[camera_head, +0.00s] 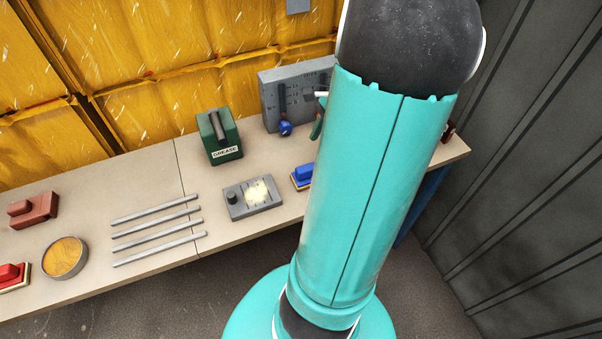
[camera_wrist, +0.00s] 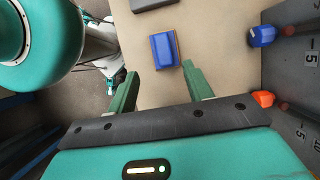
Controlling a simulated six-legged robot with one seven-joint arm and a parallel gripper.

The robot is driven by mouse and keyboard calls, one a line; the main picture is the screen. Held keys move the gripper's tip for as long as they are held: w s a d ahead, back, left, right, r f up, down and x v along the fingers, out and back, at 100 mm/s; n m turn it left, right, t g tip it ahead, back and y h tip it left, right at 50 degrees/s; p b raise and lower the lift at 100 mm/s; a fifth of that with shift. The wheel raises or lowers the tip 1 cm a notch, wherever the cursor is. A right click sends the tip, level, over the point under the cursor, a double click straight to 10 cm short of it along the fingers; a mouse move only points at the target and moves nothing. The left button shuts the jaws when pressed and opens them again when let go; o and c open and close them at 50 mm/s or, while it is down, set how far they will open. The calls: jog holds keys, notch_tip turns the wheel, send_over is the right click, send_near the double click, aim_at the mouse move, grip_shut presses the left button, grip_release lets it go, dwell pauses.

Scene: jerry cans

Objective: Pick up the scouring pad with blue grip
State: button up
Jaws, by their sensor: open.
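The scouring pad with blue grip (camera_head: 302,176) lies on the workbench, partly hidden behind my arm in the head view. Its blue grip faces up, with a thin yellowish layer and a dark edge below. In the wrist view the pad (camera_wrist: 163,50) lies ahead of my gripper (camera_wrist: 160,69), roughly between the lines of the two green fingers. The fingers are spread apart with nothing between them, and the pad sits just beyond their tips. Whether they are above it or level with it is hard to tell. In the head view my arm hides most of the gripper.
A grey box (camera_head: 253,198) lies left of the pad. A green grease box (camera_head: 219,137) and a grey upright panel (camera_head: 270,95) stand behind. The panel's blue knob (camera_wrist: 262,36) and orange knob (camera_wrist: 263,98) are right of my gripper. Several rods (camera_head: 158,232) lie farther left.

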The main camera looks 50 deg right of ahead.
aim_at(306, 167)
jog(key=x, duration=0.5)
jog(key=shift+s+f, duration=0.15)
jog(key=shift+f, duration=0.1)
jog(key=shift+w+d+x, duration=0.15)
jog(key=shift+x, duration=1.2)
jog(key=shift+w+d+x, duration=0.1)
jog(key=shift+w+x, duration=0.05)
jog(key=shift+x, duration=1.2)
jog(key=c, duration=1.1)
jog(key=shift+r, duration=0.2)
jog(key=shift+r, duration=0.25)
notch_tip(306, 167, up, 2)
jog(key=shift+r, duration=0.1)
jog(key=s+a+r, duration=0.7)
jog(key=s+r, duration=0.3)
jog(key=s, duration=0.2)
jog(key=shift+a, duration=0.2)
